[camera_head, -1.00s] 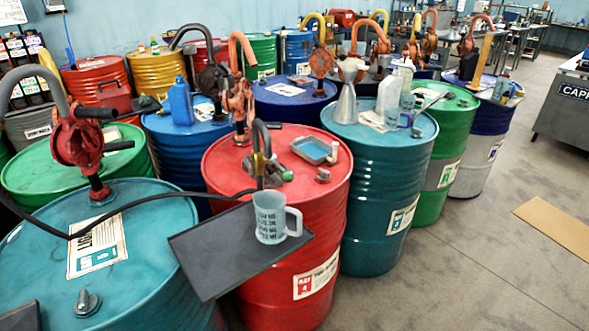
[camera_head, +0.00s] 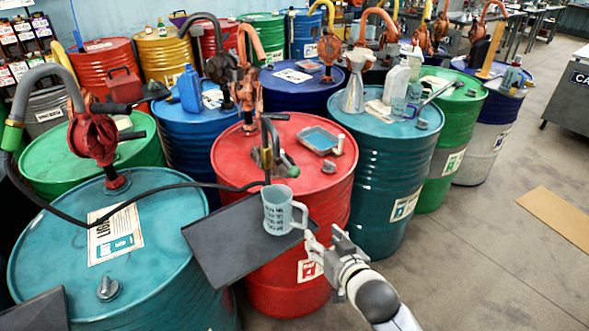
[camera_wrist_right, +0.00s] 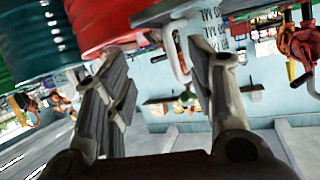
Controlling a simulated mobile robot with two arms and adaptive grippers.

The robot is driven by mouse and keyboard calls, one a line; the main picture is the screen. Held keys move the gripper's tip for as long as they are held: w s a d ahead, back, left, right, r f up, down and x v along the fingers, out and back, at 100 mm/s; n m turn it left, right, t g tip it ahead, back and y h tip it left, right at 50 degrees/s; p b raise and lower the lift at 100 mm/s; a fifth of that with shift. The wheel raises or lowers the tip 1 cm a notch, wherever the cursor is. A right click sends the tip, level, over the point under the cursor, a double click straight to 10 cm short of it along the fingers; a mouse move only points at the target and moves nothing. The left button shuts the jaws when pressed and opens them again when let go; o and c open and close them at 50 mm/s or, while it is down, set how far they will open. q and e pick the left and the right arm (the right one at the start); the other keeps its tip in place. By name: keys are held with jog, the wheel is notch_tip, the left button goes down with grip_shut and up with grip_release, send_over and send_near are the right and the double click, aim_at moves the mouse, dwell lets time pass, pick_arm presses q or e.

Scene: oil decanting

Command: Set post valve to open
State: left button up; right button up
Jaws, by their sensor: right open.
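A translucent measuring jug (camera_head: 278,212) stands upright on the dark tray (camera_head: 222,248) below the spout. My right gripper (camera_head: 327,244) is open, just right of the jug and below its handle. In the right wrist view the jug's handle (camera_wrist_right: 177,58) shows between my spread fingers (camera_wrist_right: 165,70), with no clear contact. My left gripper is out of view.
A shallow blue-lined pan (camera_head: 320,140) lies on the red drum. Several drums crowd behind. The floor at right is clear around a tan mat (camera_head: 560,216).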

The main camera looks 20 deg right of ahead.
aim_at(297, 176)
jog(key=w+r+t+y, duration=0.2)
jog(key=w+r+t, duration=0.2)
jog(key=w+r, duration=0.35)
jog(key=w, duration=0.3)
jog(key=w+a+p, duration=0.1)
jog(key=w, duration=0.2)
jog(key=w+a+p, duration=0.1)
jog(key=w, duration=0.2)
jog(key=shift+w+r, duration=0.35)
jog(key=shift+c, duration=0.3)
grip_shut()
